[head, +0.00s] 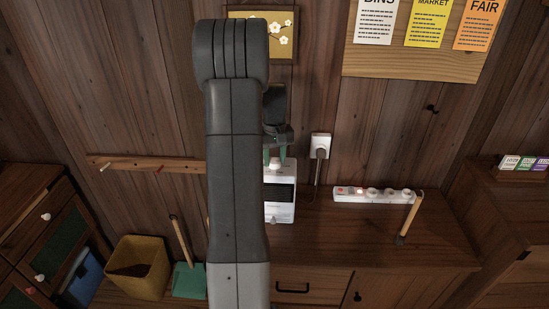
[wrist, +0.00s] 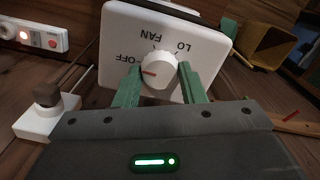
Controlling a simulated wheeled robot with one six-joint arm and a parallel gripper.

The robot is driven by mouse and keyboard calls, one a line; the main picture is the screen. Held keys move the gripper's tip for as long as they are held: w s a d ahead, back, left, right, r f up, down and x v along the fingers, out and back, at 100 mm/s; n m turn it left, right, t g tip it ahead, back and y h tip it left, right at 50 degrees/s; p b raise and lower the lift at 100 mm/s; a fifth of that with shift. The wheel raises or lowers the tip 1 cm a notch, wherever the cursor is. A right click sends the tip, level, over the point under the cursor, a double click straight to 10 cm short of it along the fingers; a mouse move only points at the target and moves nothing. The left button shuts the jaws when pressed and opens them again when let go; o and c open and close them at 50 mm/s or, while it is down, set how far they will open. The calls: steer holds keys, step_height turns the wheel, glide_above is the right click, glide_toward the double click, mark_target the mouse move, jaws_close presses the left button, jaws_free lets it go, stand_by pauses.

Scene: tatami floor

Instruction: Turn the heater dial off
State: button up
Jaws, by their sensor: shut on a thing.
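The white heater (head: 285,208) stands on the wooden cabinet top, partly hidden behind my arm in the head view. In the wrist view its white panel (wrist: 208,47) carries the labels OFF, FAN and LO, seen upside down. The round white dial (wrist: 160,70) has a red pointer mark directed to the picture's left, close to the OFF label. My gripper (wrist: 158,76) has its two green fingers on either side of the dial and is shut on it. In the head view my gripper (head: 275,152) reaches down to the top of the heater.
A power strip (head: 375,195) with a lit red switch lies to the right of the heater. A plug with a cord sits in a wall socket (head: 320,145) close by. A peg rail (head: 145,164) is on the wall to the left.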

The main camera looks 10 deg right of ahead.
mark_target(275, 161)
stand_by(0.4)
steer(key=o, duration=1)
steer(key=shift+r, duration=0.1)
step_height(275, 161, up, 14)
steer(key=shift+f+b, duration=0.2)
steer(key=shift+b, duration=0.25)
steer(key=shift+f, duration=0.15)
step_height(275, 161, down, 14)
steer(key=shift+r+p, duration=0.2)
steer(key=shift+p, duration=0.25)
